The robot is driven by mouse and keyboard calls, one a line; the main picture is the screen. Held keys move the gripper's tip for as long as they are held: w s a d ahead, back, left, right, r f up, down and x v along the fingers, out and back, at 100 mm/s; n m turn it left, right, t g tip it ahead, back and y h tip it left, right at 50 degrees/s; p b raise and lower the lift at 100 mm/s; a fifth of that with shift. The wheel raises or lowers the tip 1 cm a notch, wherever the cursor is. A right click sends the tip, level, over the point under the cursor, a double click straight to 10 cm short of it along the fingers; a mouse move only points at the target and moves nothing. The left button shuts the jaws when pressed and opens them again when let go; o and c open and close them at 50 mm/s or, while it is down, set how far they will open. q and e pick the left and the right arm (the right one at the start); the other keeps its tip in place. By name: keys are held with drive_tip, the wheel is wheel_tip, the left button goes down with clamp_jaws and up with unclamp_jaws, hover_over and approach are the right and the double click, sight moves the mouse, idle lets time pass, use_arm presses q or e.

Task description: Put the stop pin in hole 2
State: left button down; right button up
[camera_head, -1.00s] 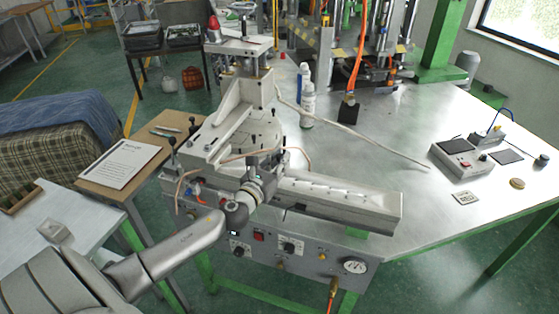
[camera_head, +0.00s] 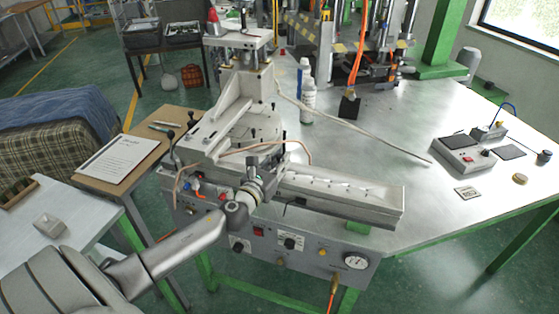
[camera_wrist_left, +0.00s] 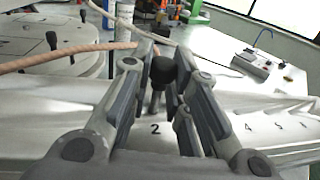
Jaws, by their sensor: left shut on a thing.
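The stop pin (camera_wrist_left: 162,72) has a black round knob and a grey shaft. In the left wrist view it stands roughly upright between the fingers of my left gripper (camera_wrist_left: 160,62), which is shut on it. The pin's lower end is at the pale rail (camera_wrist_left: 90,125), just behind the printed number 2. I cannot tell whether the tip is inside the hole or only above it. In the head view my left gripper (camera_head: 270,165) is over the left end of the rail (camera_head: 345,192), and I cannot make out the pin there. My right gripper is not in view.
A machine with a round plate and black-knobbed levers (camera_head: 225,130) stands right behind the gripper. A brownish hose (camera_wrist_left: 60,56) loops close by the fingers. A white bottle (camera_head: 308,102) and a control box (camera_head: 464,155) are farther off on the metal table (camera_head: 390,130).

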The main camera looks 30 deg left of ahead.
use_arm(q)
drive_tip(key=c, duration=1.3)
unclamp_jaws()
drive_tip(key=shift+s, duration=0.1)
drive_tip(key=s+d, duration=0.1)
drive_tip(key=s, duration=1)
drive_tip(key=shift+s, duration=0.4)
